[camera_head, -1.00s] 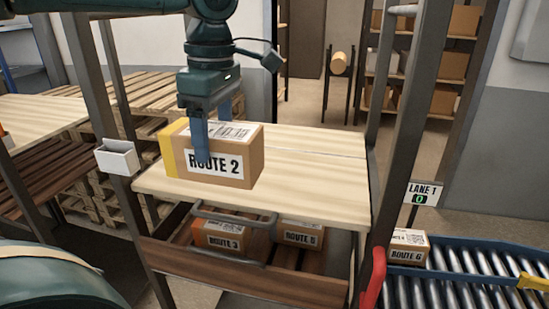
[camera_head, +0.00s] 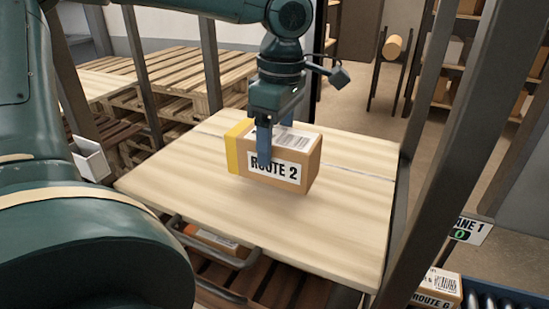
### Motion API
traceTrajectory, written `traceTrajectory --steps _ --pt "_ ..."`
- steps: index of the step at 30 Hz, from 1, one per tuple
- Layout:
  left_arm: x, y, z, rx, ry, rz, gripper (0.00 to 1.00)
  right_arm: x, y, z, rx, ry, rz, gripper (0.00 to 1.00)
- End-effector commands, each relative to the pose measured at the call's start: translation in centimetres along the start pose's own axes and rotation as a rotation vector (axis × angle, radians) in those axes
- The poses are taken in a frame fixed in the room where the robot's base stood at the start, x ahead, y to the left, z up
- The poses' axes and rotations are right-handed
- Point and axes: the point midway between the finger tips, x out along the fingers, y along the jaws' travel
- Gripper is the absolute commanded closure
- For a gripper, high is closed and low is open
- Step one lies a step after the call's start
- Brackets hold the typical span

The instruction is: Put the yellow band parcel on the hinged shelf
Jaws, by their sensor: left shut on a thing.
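The yellow band parcel (camera_head: 296,172) is a brown box with a yellow band on its left end and a "ROUTE 2" label on its front. My left gripper (camera_head: 267,145) points down from above and is shut on it, one blue finger showing across the front face. The parcel is over the middle of the pale wooden shelf (camera_head: 335,225). I cannot tell whether its bottom touches the board. The shelf lies flat, with a dark seam line across its far part. My right gripper is not in view.
Below the shelf is a slatted level with a metal handle (camera_head: 215,258) and a partly hidden parcel (camera_head: 213,238). Dark posts (camera_head: 445,150) stand at the right. A ROUTE 6 parcel (camera_head: 436,287) is by the roller conveyor (camera_head: 500,297). A white bin (camera_head: 91,160) hangs at the left.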

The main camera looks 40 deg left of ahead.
Motion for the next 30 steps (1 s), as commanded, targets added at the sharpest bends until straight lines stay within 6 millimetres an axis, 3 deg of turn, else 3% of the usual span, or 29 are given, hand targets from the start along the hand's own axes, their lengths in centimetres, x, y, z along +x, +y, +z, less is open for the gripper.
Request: traceTrajectory --steps 11,22,23,30 --pt "4.0 0.0 0.3 0.002 0.000 0.000 0.68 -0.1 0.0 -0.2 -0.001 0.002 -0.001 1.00" --pt "4.5 0.0 0.3 0.001 -0.001 0.002 0.68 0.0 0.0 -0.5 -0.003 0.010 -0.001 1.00" --pt "4.5 0.0 0.3 0.001 -0.001 0.001 0.33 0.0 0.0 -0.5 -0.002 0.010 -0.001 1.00" --pt "4.4 0.0 0.3 0.001 0.000 0.001 0.13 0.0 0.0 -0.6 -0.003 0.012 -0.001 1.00"
